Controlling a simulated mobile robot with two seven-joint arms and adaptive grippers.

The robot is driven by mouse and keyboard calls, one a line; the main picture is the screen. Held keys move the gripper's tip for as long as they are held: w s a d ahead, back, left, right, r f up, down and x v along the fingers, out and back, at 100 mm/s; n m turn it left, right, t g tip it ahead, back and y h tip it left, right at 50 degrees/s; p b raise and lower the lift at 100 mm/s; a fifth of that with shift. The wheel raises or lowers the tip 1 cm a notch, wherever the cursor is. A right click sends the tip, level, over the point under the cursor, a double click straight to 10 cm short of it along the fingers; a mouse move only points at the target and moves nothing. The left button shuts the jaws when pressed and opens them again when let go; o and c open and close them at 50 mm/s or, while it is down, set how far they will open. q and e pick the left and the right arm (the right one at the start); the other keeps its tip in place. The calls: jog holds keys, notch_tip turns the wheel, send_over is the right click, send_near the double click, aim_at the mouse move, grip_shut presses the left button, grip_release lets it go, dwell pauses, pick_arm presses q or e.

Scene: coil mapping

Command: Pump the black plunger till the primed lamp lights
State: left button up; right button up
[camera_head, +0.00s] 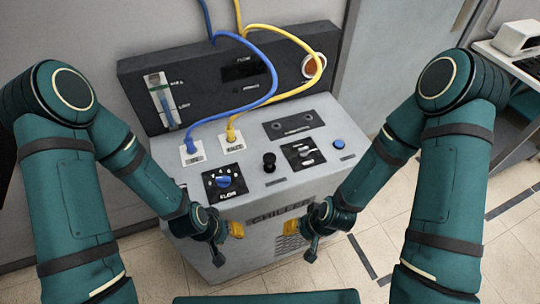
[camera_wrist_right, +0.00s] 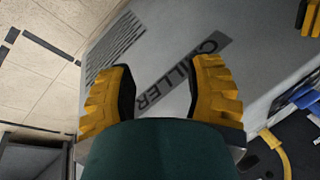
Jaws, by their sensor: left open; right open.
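The black plunger (camera_head: 269,162) is a short round knob standing upright on the grey chiller's top (camera_head: 258,192), between the blue dial and the small switch plate. On the upright back panel (camera_head: 200,73) I see a dark display (camera_head: 243,69) with small print below it, too small to read, and an orange round part (camera_head: 314,66). I cannot tell which is the primed lamp or whether it is lit. My left gripper (camera_head: 228,243) and right gripper (camera_head: 300,241) are in front of the chiller, apart from the plunger. The right gripper's yellow fingers (camera_wrist_right: 160,82) are spread and empty.
Blue (camera_head: 262,95) and yellow (camera_head: 295,91) hoses arch from the back down to two ports left of the plunger. A blue dial (camera_head: 225,182), a switch plate (camera_head: 303,153) and a blue button (camera_head: 338,144) are nearby. A side table (camera_head: 490,50) stands at right.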

grip_shut()
dwell(1.1)
